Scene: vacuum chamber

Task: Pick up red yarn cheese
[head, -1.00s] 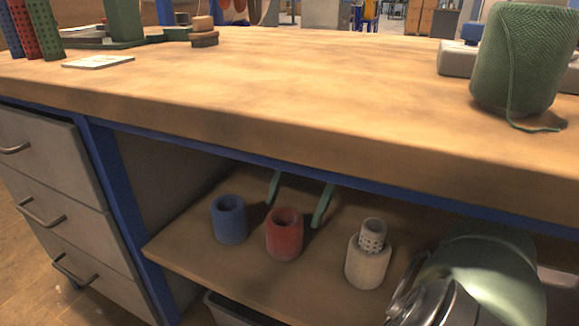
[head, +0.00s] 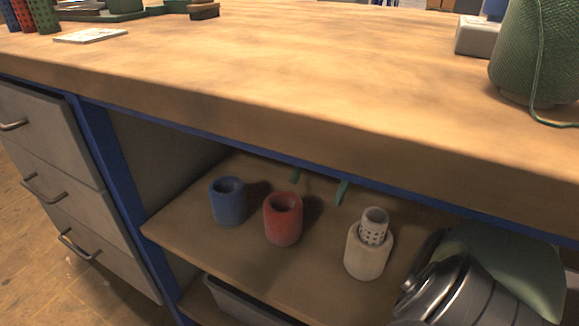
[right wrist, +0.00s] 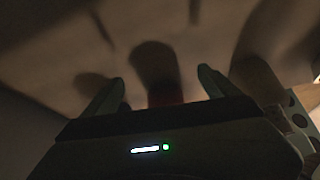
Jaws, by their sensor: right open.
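The red yarn cheese (head: 283,222) is a short hollow cylinder standing upright on the shelf under the tabletop. My right gripper (head: 318,183) shows only as two green fingers hanging below the table edge, behind and to the right of the red cheese; its body is hidden by the tabletop. The fingers are apart and nothing is held. In the dim right wrist view, the fingers of the gripper (right wrist: 160,80) are spread, with a little of the red cheese (right wrist: 165,95) visible between them, partly covered by the gripper body. My left gripper is out of view.
A blue yarn cheese (head: 228,205) stands left of the red one. A white yarn package with a perforated tube (head: 368,252) stands to its right. The wooden tabletop (head: 270,70) overhangs the shelf (head: 190,220). A green yarn package (head: 535,60) stands on top at right.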

